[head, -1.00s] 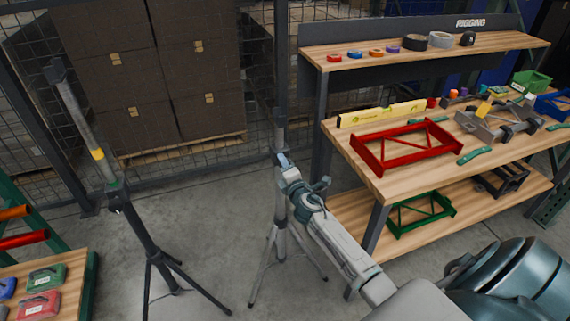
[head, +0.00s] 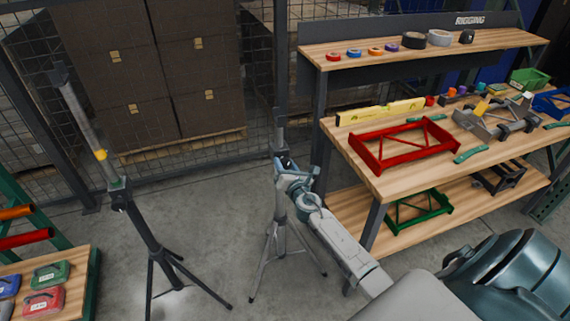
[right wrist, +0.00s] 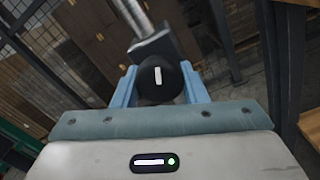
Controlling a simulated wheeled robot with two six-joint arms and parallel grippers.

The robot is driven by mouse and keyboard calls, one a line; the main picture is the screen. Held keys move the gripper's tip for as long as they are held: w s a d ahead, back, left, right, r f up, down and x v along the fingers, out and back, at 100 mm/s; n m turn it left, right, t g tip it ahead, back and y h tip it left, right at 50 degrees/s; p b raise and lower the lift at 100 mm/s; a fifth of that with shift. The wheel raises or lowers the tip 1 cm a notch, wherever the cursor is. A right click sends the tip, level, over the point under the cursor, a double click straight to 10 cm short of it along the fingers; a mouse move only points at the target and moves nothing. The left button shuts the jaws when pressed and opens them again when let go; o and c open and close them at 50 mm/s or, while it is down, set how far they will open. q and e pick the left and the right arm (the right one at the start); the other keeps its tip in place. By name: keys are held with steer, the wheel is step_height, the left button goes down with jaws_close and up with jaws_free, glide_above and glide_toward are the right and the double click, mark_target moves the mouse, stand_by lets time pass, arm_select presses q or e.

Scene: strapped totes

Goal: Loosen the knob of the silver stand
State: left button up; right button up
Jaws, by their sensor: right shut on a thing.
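The silver stand (head: 282,235) is a tripod with light grey legs, standing left of the workbench and partly hidden behind my right arm. Its knob (right wrist: 156,82) is round and black with a white mark that points nearly straight up in the right wrist view. My right gripper (head: 284,168) is at the stand's collar, and its blue fingers (right wrist: 158,90) are shut on the knob, one on each side. A dark clamp block and a silver pole (right wrist: 133,17) show behind the knob. My left gripper is not in view.
A second tripod stand (head: 140,220) with black legs stands at the left. The workbench (head: 350,160) at the right carries a red frame (head: 405,145) and tools. A low wooden table (head: 75,275) with coloured cases is at bottom left. A mesh fence stands behind.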

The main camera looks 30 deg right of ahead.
steer(key=shift+f+n, duration=0.15)
steer(key=shift+n, duration=0.55)
steer(key=o, duration=1)
steer(key=v, duration=1.1)
steer(key=shift+d, duration=0.1)
steer(key=shift+f, duration=0.1)
